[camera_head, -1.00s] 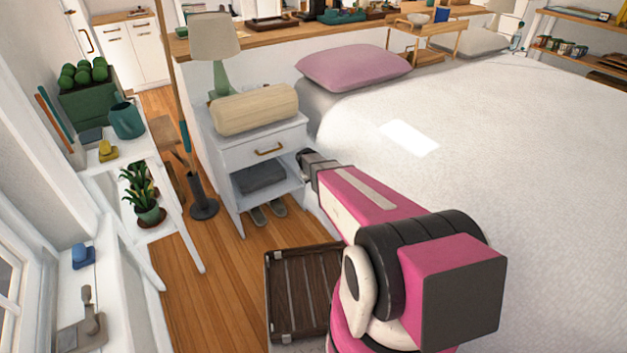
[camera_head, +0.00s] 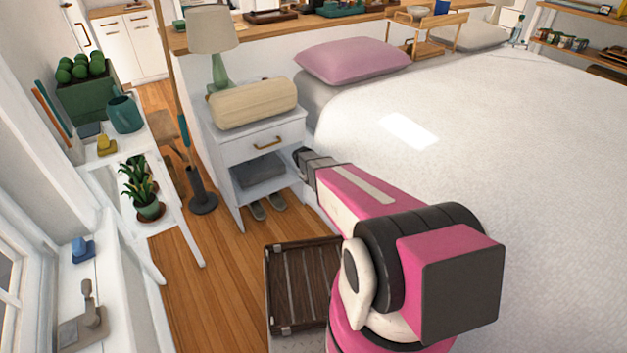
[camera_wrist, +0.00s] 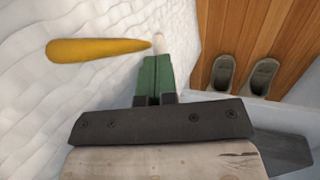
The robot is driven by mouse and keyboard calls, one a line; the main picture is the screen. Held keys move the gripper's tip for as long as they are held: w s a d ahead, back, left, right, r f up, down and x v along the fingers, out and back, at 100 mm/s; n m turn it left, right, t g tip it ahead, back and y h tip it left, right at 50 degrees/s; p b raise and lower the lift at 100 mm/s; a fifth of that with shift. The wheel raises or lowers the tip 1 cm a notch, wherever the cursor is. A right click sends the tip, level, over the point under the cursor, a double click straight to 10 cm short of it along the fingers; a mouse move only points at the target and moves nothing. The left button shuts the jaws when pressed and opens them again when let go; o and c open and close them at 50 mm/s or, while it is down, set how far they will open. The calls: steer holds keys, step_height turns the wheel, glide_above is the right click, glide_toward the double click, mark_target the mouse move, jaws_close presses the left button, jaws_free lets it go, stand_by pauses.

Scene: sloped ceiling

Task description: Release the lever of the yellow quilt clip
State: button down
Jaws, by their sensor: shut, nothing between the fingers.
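The yellow lever (camera_wrist: 98,49) of the quilt clip lies across the white quilt in the wrist view, pointing left. A small pale piece (camera_wrist: 159,43) shows at its right end, just beyond my fingertips. The rest of the clip is hidden or out of frame. My gripper (camera_wrist: 156,58) is shut and empty, its green fingers together at the lever's right end. I cannot tell whether they touch it. In the head view my gripper (camera_head: 299,154) is at the bed's near-left side, by the nightstand, and the lever is hidden there.
The white quilt (camera_head: 480,150) covers the bed. The nightstand (camera_head: 258,144) stands close left of my gripper, with slippers (camera_wrist: 243,74) on the floor below. A dark slatted case (camera_head: 302,285) lies near my arm. A small yellow object (camera_head: 106,144) sits on the white shelf.

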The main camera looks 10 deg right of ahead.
steer(key=shift+s+d+f+g+h, duration=0.1)
steer(key=shift+s+f+g+h, duration=0.25)
steer(key=shift+g, duration=0.45)
steer(key=shift+r, duration=0.1)
steer(key=shift+r, duration=0.65)
steer(key=v, duration=1)
steer(key=shift+r, duration=0.35)
